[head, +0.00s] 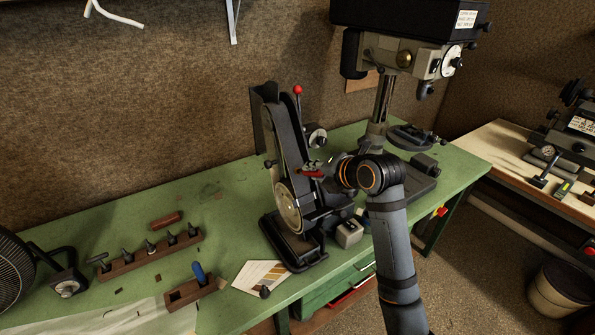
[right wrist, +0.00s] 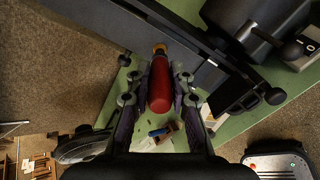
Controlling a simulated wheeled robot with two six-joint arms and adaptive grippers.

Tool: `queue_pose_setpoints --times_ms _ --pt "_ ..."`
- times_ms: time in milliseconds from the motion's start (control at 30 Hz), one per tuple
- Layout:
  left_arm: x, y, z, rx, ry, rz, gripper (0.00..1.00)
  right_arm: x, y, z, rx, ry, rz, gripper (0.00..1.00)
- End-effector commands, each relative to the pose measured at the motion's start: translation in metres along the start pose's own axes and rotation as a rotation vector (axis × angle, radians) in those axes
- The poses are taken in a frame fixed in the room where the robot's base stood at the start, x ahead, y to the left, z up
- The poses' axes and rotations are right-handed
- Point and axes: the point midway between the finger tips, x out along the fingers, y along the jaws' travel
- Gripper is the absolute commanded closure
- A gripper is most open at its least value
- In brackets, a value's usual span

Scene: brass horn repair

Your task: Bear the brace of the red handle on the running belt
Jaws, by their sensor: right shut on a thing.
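My right gripper (head: 322,171) is shut on the red handle (head: 311,173), beside the belt grinder (head: 291,205). In the right wrist view the handle (right wrist: 160,90) lies lengthwise between the two fingers, its red end towards me. A small brass-coloured end (right wrist: 160,48) points away, towards the grinder's dark belt arm (right wrist: 196,42). I cannot tell whether this end touches the belt, nor whether the belt is running. My left gripper is in neither view.
A drill press (head: 380,112) stands behind my right arm. A small grey box (head: 349,233) sits right of the grinder's base. A wooden tool rack (head: 150,258), a blue-handled tool (head: 198,272) and a paper chart (head: 258,275) lie left on the green bench (head: 230,205).

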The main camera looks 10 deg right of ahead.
Motion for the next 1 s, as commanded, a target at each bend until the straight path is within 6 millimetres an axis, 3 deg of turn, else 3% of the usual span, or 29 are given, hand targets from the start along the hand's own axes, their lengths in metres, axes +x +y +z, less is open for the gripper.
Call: queue_pose_setpoints --times_ms 800,1000 --pt "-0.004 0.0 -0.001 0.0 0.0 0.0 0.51 0.001 0.0 0.0 0.001 0.0 0.0 1.0" --pt "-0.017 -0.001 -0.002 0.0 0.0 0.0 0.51 -0.02 0.002 0.002 -0.001 -0.002 -0.002 1.0"
